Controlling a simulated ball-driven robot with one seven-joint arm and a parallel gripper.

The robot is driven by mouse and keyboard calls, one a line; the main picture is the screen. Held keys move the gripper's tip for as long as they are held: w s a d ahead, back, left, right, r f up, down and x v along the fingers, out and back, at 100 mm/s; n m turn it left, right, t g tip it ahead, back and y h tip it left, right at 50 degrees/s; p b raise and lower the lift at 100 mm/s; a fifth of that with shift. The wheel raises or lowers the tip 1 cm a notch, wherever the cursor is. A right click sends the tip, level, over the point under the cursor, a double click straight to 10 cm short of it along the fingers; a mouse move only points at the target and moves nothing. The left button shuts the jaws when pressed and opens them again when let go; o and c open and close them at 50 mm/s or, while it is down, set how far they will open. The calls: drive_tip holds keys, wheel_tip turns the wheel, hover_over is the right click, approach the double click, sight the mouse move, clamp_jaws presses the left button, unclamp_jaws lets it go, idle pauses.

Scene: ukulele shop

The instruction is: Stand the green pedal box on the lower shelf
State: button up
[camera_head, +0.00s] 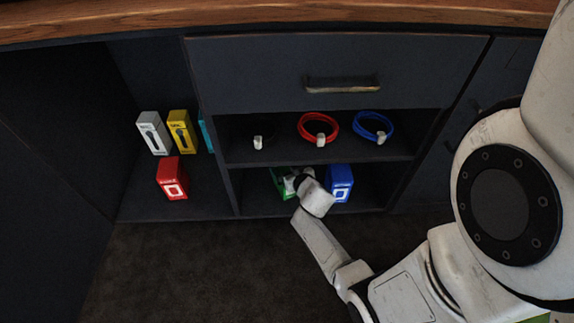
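The green pedal box (278,175) shows in the head view inside the lower compartment of the shelf unit, left of a blue box (341,182). Only part of it is visible, as my gripper (292,184) and wrist cover its right side. My gripper reaches into the lower compartment at the green box. The fingers are small and partly hidden, so I cannot tell whether they are closed on it. The lower shelf (255,206) is under the box; whether the box rests on it is hard to see.
Black, red and blue coiled cables (318,128) lie on the shelf above. Grey, yellow, red (172,178) and partly hidden teal boxes stand in the left bay, beyond a divider (222,178). A drawer with a handle (343,84) is above. Dark floor (180,270) lies clear in front.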

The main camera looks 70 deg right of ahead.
drive_tip(key=p+v, duration=0.5)
drive_tip(key=v, duration=0.6)
drive_tip(key=s+a+r+n+g+y, duration=0.2)
drive_tip(key=a+r+n+g+y, duration=0.2)
drive_tip(key=a, duration=0.8)
drive_tip(key=s+a+r+n+g+y, duration=0.2)
drive_tip(key=a+r+n+g+y, duration=0.2)
drive_tip(key=a+r, duration=0.4)
drive_tip(key=a+y, duration=0.1)
drive_tip(key=a, duration=0.3)
drive_tip(key=shift+n+g, duration=0.3)
drive_tip(key=shift+c, duration=0.2)
